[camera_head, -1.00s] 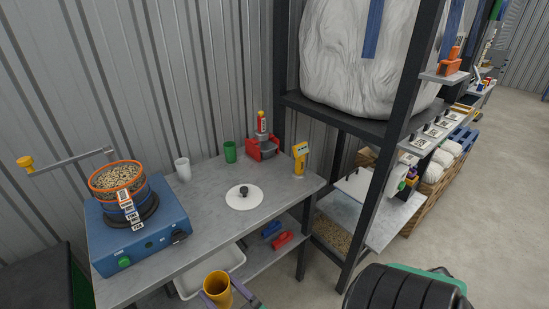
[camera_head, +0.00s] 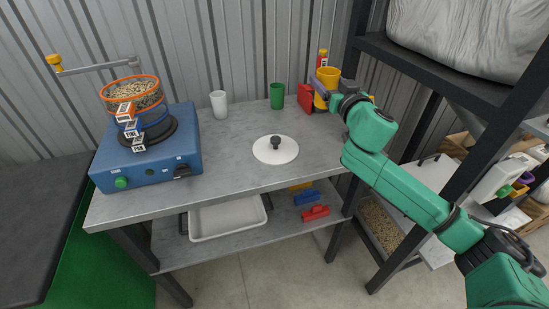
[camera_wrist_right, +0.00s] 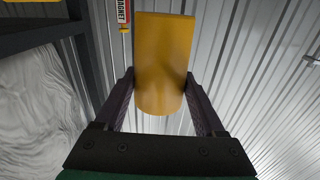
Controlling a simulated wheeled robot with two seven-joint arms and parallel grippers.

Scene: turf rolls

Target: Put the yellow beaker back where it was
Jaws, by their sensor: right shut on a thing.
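The yellow beaker (camera_head: 328,74) is held in my right gripper (camera_head: 323,87), above the back right part of the grey bench (camera_head: 225,170). In the right wrist view the yellow beaker (camera_wrist_right: 163,60) sits between the two dark fingers of the gripper (camera_wrist_right: 160,92), which press on its sides. A white beaker (camera_head: 218,104) and a green beaker (camera_head: 277,96) stand at the back of the bench, left of my right gripper. My left gripper is not in view.
A red stand (camera_head: 306,98) is partly hidden behind my right gripper. A white disc with a dark knob (camera_head: 275,152) lies mid-bench. A blue machine with a sieve (camera_head: 152,160) stands left. A black shelf post (camera_head: 420,130) rises right of my arm.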

